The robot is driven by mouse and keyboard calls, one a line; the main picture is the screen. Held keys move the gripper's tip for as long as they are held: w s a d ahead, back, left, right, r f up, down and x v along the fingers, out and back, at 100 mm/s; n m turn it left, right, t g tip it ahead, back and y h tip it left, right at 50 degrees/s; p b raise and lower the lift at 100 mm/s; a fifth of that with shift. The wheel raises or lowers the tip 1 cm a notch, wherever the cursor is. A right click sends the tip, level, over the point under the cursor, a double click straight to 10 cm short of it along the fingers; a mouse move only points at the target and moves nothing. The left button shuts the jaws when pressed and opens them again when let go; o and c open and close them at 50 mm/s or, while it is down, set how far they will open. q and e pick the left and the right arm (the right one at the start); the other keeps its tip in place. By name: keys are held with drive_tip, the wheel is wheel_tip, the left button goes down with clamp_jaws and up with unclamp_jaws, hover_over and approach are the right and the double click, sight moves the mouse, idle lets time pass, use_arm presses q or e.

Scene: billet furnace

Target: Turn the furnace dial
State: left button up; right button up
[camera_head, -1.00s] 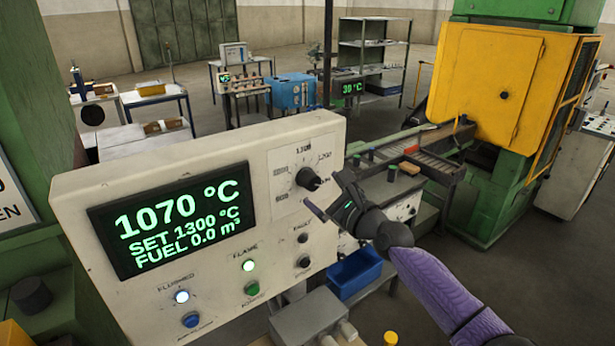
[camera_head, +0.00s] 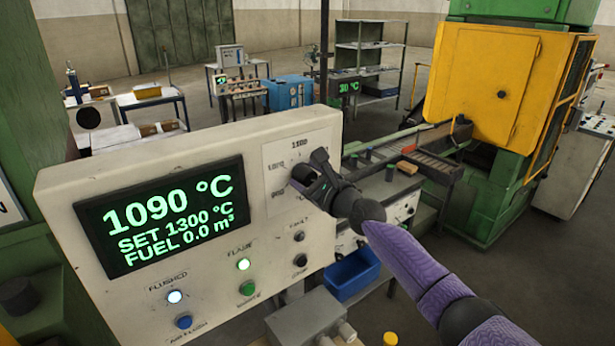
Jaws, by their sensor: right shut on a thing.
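The furnace dial (camera_head: 300,174) is a dark knob on the white scale plate at the upper right of the pale control panel (camera_head: 180,150). My right gripper (camera_head: 306,176) is at the dial, shut on it, and hides most of it, including its pointer. Parts of the scale numbers are also covered. The panel display (camera_head: 160,214) reads 1090 °C, SET 1300 °C and FUEL 0.0 m³. My left gripper is not in view.
A blue bin (camera_head: 352,276) stands behind the panel. A yellow and green machine (camera_head: 490,80) with a roller conveyor is at the right.

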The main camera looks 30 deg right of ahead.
drive_tip(key=shift+c, duration=1.4)
drive_tip(key=n+b, duration=0.1)
drive_tip(key=n, duration=0.5)
drive_tip(key=shift+f+b, duration=0.2)
drive_tip(key=shift+b, duration=0.15)
drive_tip(key=n+b, duration=0.1)
drive_tip(key=n, duration=0.4)
drive_tip(key=shift+a+f+n+b, duration=0.1)
drive_tip(key=shift+f+n+b, duration=0.05)
drive_tip(key=shift+n+b, duration=0.2)
drive_tip(key=n+b, duration=0.2)
drive_tip(key=n, duration=0.4)
drive_tip(key=n+b, duration=0.1)
drive_tip(key=n, duration=0.2)
drive_tip(key=shift+f+n, duration=0.1)
drive_tip(key=shift+n, duration=1.35)
